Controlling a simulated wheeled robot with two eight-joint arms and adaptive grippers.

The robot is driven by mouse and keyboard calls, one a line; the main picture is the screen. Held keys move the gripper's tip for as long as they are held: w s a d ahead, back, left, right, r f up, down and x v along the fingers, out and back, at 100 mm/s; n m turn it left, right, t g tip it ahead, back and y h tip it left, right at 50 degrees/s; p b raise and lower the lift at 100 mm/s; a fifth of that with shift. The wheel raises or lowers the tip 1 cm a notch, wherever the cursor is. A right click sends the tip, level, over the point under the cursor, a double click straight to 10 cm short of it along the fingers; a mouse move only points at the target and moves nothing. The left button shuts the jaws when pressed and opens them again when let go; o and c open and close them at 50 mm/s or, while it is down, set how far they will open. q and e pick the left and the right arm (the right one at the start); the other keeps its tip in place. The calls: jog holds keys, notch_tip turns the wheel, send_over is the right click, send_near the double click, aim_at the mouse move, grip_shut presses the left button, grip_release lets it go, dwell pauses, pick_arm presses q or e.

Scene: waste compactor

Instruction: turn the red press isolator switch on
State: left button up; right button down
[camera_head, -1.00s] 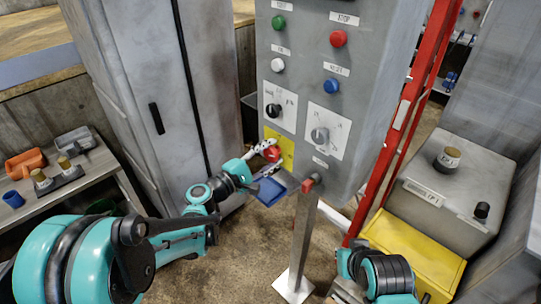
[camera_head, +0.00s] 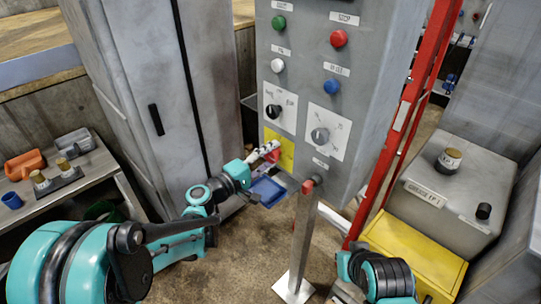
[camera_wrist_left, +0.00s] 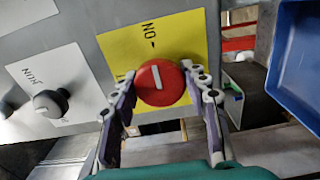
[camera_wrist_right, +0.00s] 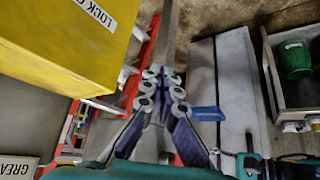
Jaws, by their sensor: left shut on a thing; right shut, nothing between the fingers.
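The red isolator switch (camera_head: 272,156) is a round knob on a yellow plate (camera_head: 286,158) low on the grey control panel. In the left wrist view the red knob (camera_wrist_left: 160,83) has a white mark pointing up, close to the ON label and its small arrow on the yellow plate (camera_wrist_left: 170,30). My left gripper (camera_head: 264,151) is shut on the knob, one finger on each side; it fills the middle of the left wrist view (camera_wrist_left: 160,88). My right gripper (camera_wrist_right: 165,76) is shut and empty, away from the panel; its fingers are not clear in the head view.
Black (camera_head: 273,111) and grey (camera_head: 320,135) selector knobs sit above the switch. A blue tray (camera_head: 268,192) hangs just below it, and a red knob (camera_head: 308,186) sticks out at the panel's lower edge. A red frame (camera_head: 405,115) and a yellow box (camera_head: 415,255) stand at right.

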pick_arm(q)
jog(key=o, duration=1.2)
jog(key=shift+c, duration=0.2)
jog(key=v, duration=1.2)
